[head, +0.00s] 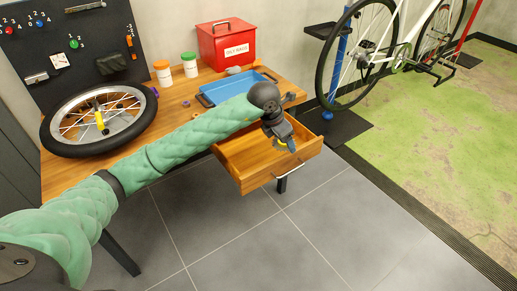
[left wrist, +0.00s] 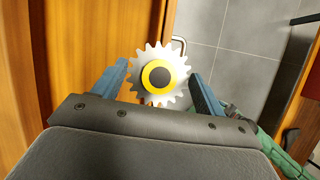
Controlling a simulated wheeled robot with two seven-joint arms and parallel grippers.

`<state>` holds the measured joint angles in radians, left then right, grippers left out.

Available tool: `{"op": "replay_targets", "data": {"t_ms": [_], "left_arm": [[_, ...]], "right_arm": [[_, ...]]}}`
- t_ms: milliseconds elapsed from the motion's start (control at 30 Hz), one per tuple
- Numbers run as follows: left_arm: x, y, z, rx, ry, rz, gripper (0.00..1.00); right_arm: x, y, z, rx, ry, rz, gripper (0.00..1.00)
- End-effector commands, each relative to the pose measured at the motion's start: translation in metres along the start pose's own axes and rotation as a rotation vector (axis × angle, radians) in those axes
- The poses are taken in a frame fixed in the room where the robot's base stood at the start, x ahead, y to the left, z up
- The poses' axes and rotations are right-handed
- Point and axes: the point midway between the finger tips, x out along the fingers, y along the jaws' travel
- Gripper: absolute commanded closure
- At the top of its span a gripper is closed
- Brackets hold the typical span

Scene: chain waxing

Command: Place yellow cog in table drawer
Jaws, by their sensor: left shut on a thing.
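The yellow cog (left wrist: 147,76) is a silver toothed wheel with a yellow ring around a dark centre. My left gripper (left wrist: 158,72) is shut on it, with blue fingers on either side. In the head view my left gripper (head: 286,143) points down over the front part of the open table drawer (head: 250,152); only a small bit of yellow shows between its fingers there. The wooden drawer is pulled out, and its visible inside looks empty, partly hidden by my arm. The cog's exact height above the drawer floor is unclear. My right gripper is not in view.
On the wooden table (head: 70,172) are a bike wheel (head: 64,139), a blue tray (head: 226,91), a red box (head: 226,45) and two jars. A pegboard (head: 85,40) stands behind. A bicycle on a stand is at the right; grey floor (head: 335,220) lies clear in front.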

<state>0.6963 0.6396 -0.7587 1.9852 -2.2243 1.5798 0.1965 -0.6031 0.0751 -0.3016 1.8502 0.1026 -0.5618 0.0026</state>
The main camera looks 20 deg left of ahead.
Motion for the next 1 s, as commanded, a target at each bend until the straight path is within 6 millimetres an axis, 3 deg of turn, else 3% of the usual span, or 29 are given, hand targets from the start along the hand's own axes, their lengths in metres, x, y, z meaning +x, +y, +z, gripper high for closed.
{"op": "replay_targets", "data": {"t_ms": [267, 800, 1000], "left_arm": [[0.010, 0.019, -0.004, -0.073, 0.003, 0.029, 0.52], [0.058, 0.111, -0.031, -0.070, 0.001, 0.027, 0.52], [0.064, 0.120, -0.035, -0.068, 0.001, 0.027, 0.52]], "right_arm": [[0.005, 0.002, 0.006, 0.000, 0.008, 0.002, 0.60], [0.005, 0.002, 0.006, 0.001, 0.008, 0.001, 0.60], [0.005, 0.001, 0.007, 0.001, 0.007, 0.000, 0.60]]}}
